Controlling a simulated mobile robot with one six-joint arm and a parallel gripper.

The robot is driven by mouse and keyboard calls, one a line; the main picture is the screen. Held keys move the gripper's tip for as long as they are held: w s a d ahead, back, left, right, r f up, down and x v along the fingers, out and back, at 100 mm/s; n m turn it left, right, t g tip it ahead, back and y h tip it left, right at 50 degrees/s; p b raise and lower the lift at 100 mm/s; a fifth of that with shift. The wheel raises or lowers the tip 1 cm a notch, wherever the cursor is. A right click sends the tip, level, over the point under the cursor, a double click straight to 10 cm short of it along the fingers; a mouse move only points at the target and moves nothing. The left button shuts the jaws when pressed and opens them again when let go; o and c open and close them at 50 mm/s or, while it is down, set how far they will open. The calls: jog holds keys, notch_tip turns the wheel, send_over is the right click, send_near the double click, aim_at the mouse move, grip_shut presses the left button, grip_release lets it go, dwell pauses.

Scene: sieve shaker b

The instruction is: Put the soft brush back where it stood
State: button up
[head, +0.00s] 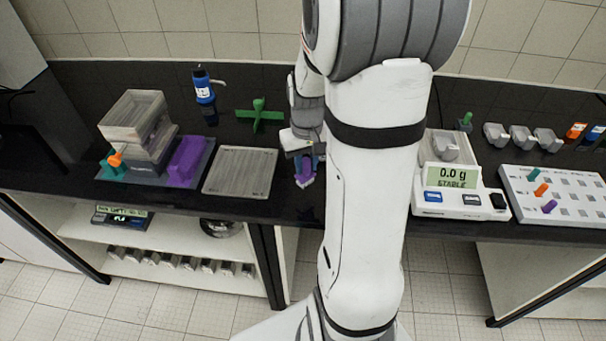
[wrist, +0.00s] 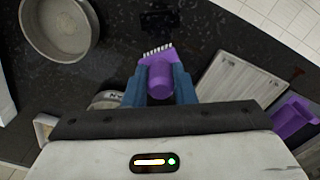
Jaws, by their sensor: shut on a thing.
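The soft brush (wrist: 160,75) has a purple body and pale bristles. My gripper (wrist: 160,90) is shut on its purple handle with blue fingers, and the bristles point away from the palm. In the head view my gripper (head: 305,157) hangs at the counter's front, just left of my arm, with a bit of the brush (head: 306,181) showing below it. I cannot tell whether the bristles touch the counter. A small black fixture (wrist: 160,20) lies beyond the bristles in the wrist view; I cannot tell what it is.
A pale tray (head: 240,172) and a purple block (head: 187,162) by stacked sieves (head: 135,118) stand left. A green cross (head: 258,114) and blue bottle (head: 204,90) are behind. A round pan (wrist: 35,40) shows in the wrist view. A balance (head: 458,203) and peg board (head: 560,210) stand right.

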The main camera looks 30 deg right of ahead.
aim_at(306, 176)
jog(key=shift+f, duration=2.25)
jog(key=shift+s, duration=0.1)
jog(key=shift+f, duration=0.25)
jog(key=o, duration=1)
jog(key=shift+r, duration=0.1)
jog(key=shift+r, duration=0.1)
